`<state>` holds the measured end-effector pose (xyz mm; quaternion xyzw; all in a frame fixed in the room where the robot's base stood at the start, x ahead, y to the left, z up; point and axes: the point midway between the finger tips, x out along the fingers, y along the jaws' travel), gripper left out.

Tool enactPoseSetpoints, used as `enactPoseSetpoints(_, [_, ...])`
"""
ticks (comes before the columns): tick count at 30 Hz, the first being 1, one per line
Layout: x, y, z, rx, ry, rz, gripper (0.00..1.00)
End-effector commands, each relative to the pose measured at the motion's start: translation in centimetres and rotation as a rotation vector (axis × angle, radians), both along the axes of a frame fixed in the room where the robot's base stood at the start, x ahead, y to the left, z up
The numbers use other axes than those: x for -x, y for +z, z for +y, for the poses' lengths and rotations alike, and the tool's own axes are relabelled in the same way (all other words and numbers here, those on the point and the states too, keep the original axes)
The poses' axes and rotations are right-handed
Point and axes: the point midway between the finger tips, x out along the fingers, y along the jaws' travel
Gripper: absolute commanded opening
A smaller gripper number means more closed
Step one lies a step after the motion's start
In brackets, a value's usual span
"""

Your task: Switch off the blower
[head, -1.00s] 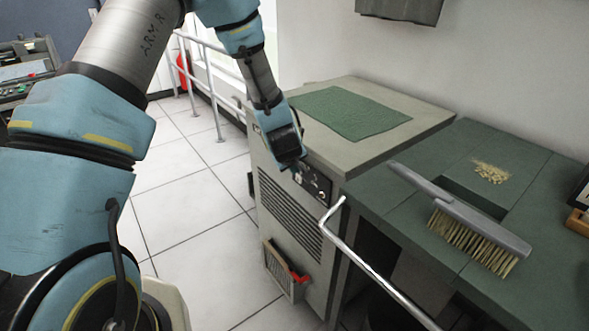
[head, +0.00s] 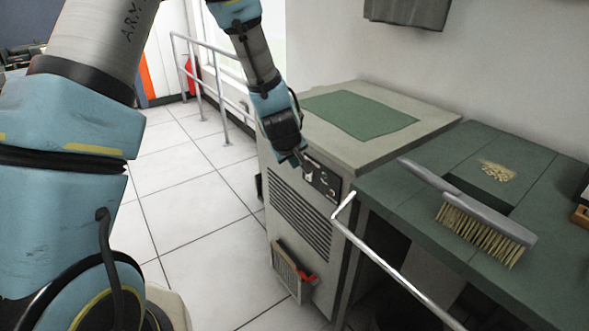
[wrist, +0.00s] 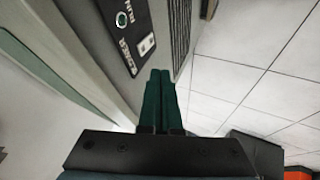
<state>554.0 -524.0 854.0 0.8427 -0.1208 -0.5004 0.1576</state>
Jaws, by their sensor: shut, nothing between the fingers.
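The blower appears to be the grey cabinet (head: 300,235) with a slatted vent, left of the green bench. A black control panel (head: 323,183) with light-coloured controls sits on its upper front. My gripper (head: 302,162) is by the panel's upper left part and partly covers it. In the wrist view, the panel (wrist: 120,40) carries a round control (wrist: 122,19) near the label RUN, and a small pale switch (wrist: 147,45). My gripper's green fingers (wrist: 160,75) are shut together and empty, just beside the panel's edge. I cannot tell whether they touch it, or the switch's position.
A green mat (head: 360,113) lies on the cabinet top. A bin with a red item (head: 305,278) hangs low on the cabinet. Open tiled floor lies left.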

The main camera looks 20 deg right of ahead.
Motion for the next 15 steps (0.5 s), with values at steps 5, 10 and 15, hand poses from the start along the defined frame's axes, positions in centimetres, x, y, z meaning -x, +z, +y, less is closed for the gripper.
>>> enactPoseSetpoints(5, [1.2,2.5,0.5,0.002,-0.002,-0.004,0.0])
enactPoseSetpoints(10, [1.9,3.9,0.8,0.0,-0.001,-0.001,0.0])
enactPoseSetpoints(15, [2.1,4.2,1.0,0.0,0.0,-0.001,0.0])
